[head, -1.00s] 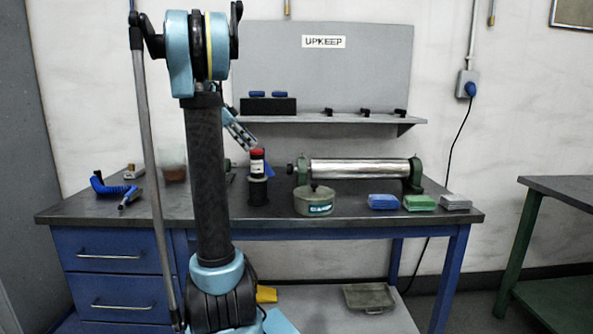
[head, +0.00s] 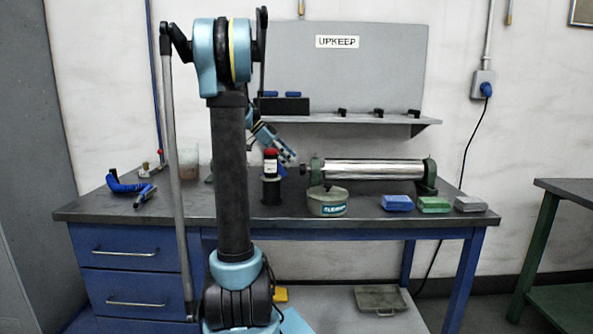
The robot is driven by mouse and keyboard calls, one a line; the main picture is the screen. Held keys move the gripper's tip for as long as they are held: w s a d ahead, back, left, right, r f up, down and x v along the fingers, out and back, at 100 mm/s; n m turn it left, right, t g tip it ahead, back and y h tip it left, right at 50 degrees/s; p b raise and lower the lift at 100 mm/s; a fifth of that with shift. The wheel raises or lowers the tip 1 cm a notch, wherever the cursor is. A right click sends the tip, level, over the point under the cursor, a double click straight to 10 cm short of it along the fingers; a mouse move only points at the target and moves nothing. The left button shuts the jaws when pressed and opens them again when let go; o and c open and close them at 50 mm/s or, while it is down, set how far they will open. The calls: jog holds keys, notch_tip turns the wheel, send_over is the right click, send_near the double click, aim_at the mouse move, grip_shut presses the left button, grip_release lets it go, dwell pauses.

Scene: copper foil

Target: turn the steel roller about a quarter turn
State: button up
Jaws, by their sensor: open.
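The steel roller (head: 375,170) lies level across the back right of the bench, held between two green end stands, with the right one (head: 429,176) plain to see. A dark knob (head: 303,169) sticks out at its left end. My gripper (head: 291,161) is open and points down to the right. In the picture it is just left of the knob, beside the red-capped bottle (head: 271,163). I see no contact with the roller, but depth is hard to judge. My arm's upright link hides part of the bench behind it.
A round tin (head: 327,209) stands in front of the roller's left end. Blue (head: 397,202), green (head: 434,205) and grey (head: 470,204) blocks lie along the front right. A shelf (head: 390,120) runs above the roller. A blue-handled tool (head: 125,185) lies at left.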

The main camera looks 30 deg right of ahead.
jog(key=shift+x, duration=2.95)
jog(key=c, duration=1)
